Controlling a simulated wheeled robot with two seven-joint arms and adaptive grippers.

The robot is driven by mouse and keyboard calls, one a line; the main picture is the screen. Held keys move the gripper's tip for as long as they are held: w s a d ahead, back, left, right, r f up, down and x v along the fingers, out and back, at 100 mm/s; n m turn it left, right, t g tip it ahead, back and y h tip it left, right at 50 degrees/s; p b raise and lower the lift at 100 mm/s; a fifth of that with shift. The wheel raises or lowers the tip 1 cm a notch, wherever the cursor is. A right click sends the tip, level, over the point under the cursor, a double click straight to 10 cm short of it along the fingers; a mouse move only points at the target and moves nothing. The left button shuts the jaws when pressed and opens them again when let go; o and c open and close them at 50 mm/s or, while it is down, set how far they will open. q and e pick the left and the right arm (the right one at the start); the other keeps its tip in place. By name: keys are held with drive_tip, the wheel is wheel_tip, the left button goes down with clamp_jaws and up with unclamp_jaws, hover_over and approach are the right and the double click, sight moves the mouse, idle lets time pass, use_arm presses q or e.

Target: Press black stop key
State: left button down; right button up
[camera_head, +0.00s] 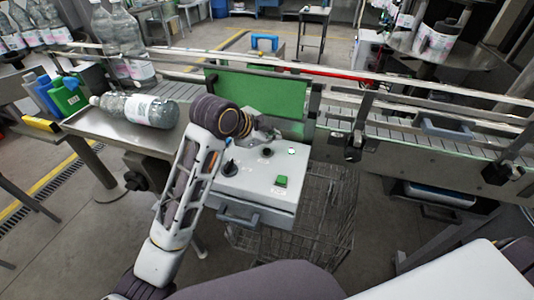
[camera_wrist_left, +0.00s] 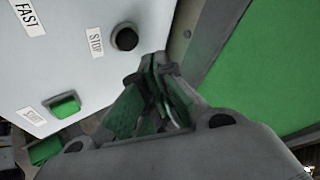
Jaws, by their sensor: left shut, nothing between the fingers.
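The control box (camera_head: 250,185) has a pale top panel, which also fills the left of the left wrist view (camera_wrist_left: 75,55). The round black stop key (camera_wrist_left: 124,38) stands beside a STOP label (camera_wrist_left: 96,43). My left gripper (camera_head: 266,136) is over the far part of the box. In the wrist view its fingertips (camera_wrist_left: 156,65) are shut and empty, close to the stop key, just below and right of it; contact cannot be told.
A green start key (camera_wrist_left: 65,106), also in the head view (camera_head: 281,182), and a black knob (camera_head: 230,168) share the panel. A green plate (camera_head: 250,95) rises behind the box. A bottle (camera_head: 140,110) lies on the metal table at left. The conveyor (camera_head: 400,120) runs behind.

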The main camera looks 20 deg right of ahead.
sight(267, 152)
use_arm(q)
drive_tip(key=shift+f, duration=0.8)
use_arm(e)
drive_tip(key=shift+w+f, duration=0.2)
drive_tip(key=shift+w, duration=0.15)
drive_tip(key=shift+s, duration=0.2)
drive_tip(key=shift+s+a, duration=0.1)
drive_tip(key=shift+s, duration=0.3)
drive_tip(key=shift+w, duration=0.3)
use_arm(q)
drive_tip(key=shift+f, duration=0.25)
use_arm(e)
drive_tip(key=shift+w+r, duration=0.25)
drive_tip(key=shift+w, duration=0.25)
use_arm(q)
drive_tip(key=shift+f, duration=0.1)
use_arm(e)
drive_tip(key=shift+s, duration=0.2)
